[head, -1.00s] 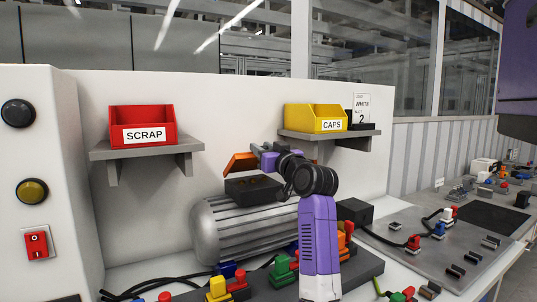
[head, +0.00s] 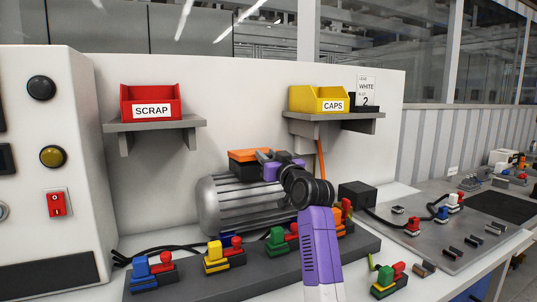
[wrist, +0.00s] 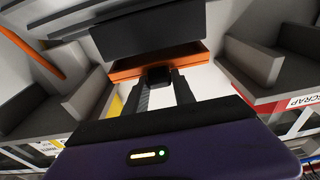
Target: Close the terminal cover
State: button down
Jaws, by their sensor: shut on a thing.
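The orange terminal cover (head: 250,155) lies over the black terminal box (head: 243,172) on top of the grey ribbed motor (head: 240,203). It looks roughly level with the box, but I cannot tell whether it sits flush. My gripper (head: 264,158) is at the cover's right side. In the wrist view the cover (wrist: 125,68) shows as an orange band, with a dark block above it in the picture. My gripper (wrist: 160,84) is shut on a small dark tab (wrist: 160,74) at the cover's edge. My arm hides the motor's right end.
The red SCRAP bin (head: 150,103) and yellow CAPS bin (head: 318,99) stand on wall shelves above the motor. Coloured connectors (head: 219,256) line a dark rail in front. A black box (head: 356,196) stands to the right. A control panel (head: 50,180) is at the left.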

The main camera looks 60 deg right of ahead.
jog(key=shift+w+f, duration=0.1)
jog(key=shift+f, duration=0.3)
jog(key=c, duration=1)
grip_release()
jog(key=shift+c, duration=0.2)
jog(key=shift+r, duration=0.1)
jog(key=shift+w+a, duration=0.2)
jog(key=r+v, duration=0.1)
jog(key=v, duration=0.7)
jog(key=shift+s+d+f, duration=0.25)
jog(key=shift+s+d, duration=0.05)
jog(key=shift+d, duration=0.1)
